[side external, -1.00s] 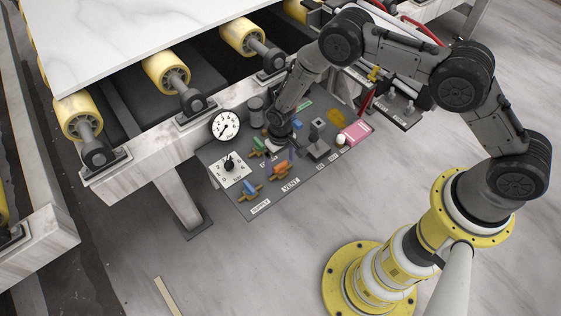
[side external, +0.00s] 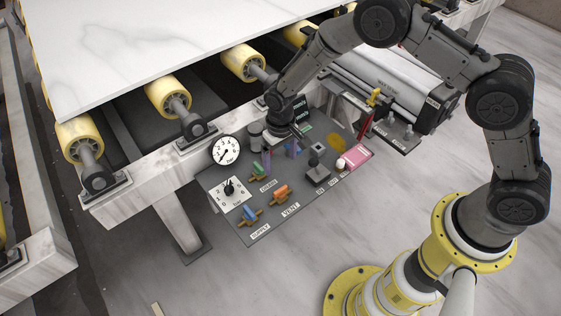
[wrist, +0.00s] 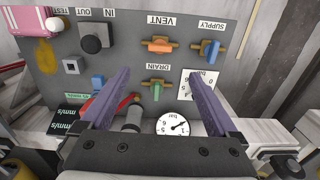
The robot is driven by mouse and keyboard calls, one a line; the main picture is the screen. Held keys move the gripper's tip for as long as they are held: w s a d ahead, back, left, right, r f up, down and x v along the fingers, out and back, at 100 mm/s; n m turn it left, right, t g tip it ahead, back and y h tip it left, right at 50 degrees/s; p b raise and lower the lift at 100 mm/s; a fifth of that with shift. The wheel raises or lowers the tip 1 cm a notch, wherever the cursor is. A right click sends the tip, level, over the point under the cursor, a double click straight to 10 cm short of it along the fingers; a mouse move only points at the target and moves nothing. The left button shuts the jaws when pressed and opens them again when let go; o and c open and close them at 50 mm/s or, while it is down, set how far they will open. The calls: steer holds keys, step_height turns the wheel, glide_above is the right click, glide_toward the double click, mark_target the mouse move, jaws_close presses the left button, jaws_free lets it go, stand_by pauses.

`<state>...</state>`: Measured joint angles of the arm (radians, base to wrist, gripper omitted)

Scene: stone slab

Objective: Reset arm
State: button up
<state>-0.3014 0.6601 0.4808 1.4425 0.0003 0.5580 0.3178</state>
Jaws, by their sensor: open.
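My gripper (side external: 293,150) is over the back part of the grey control panel (side external: 262,226) in the side view. In the wrist view its two purple fingers (wrist: 158,80) are spread apart with nothing between them. Beyond the fingers the panel shows an orange vent handle (wrist: 159,46), a blue supply handle (wrist: 211,49) and a green drain handle (wrist: 157,91). The fingers appear clear of these handles.
A pressure gauge (side external: 226,150) and a white dial plate (side external: 240,190) sit at the panel's left. A black switch block (side external: 318,174), a white ball (side external: 341,163) and a pink block (side external: 358,156) are at the right. Yellow rollers (side external: 242,63) and the slab (side external: 150,35) lie behind.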

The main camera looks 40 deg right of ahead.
steer(key=w+d+r+m+t, duration=0.1)
steer(key=d+r+t, duration=0.15)
steer(key=r, duration=0.85)
steer(key=w+d+r+t, duration=0.2)
steer(key=d+r, duration=0.1)
steer(key=r, duration=0.9)
steer(key=s+d+r+t, duration=0.2)
steer(key=s+d+r, duration=0.3)
steer(key=s+r, duration=0.7)
steer(key=s+d+f, duration=0.1)
steer(key=s, duration=0.9)
steer(key=s+d+f+n, duration=0.1)
steer(key=s+d, duration=0.1)
steer(key=s, duration=0.7)
steer(key=shift+s+d+f+g, duration=0.25)
steer(key=shift+s+g, duration=0.1)
steer(key=shift+g, duration=0.1)
